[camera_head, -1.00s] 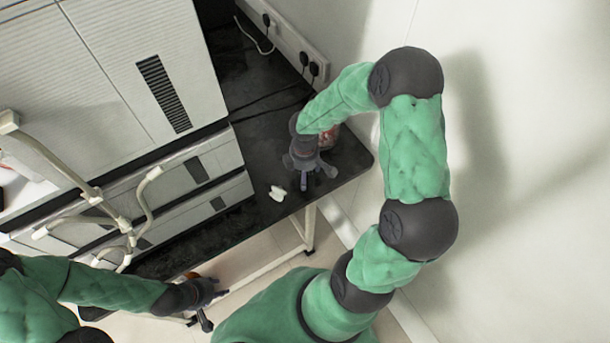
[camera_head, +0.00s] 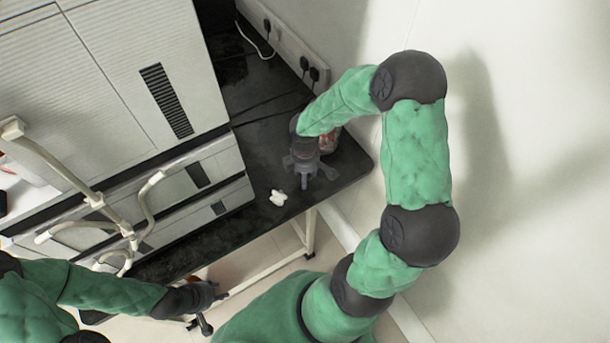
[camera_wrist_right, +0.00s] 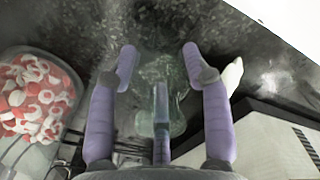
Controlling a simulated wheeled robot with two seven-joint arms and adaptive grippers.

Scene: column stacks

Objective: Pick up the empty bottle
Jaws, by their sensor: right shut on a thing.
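The empty bottle (camera_wrist_right: 150,68) is clear and faintly green, and shows between the fingers in the right wrist view. Its outline is faint against the dark benchtop. My right gripper (camera_wrist_right: 160,62) is shut on it, with one finger on each side. In the head view my right gripper (camera_head: 305,180) is low over the bench corner, and I cannot make out the bottle there. My left gripper (camera_head: 212,309) is open and empty in front of the bench, well away from the bottle.
A clear jar of red and white pieces (camera_wrist_right: 35,105) stands beside the right gripper, partly hidden in the head view (camera_head: 329,139). A small white object (camera_head: 278,197) lies near the bench edge. A large white machine (camera_head: 130,80) fills the left. Sockets (camera_head: 300,55) line the wall.

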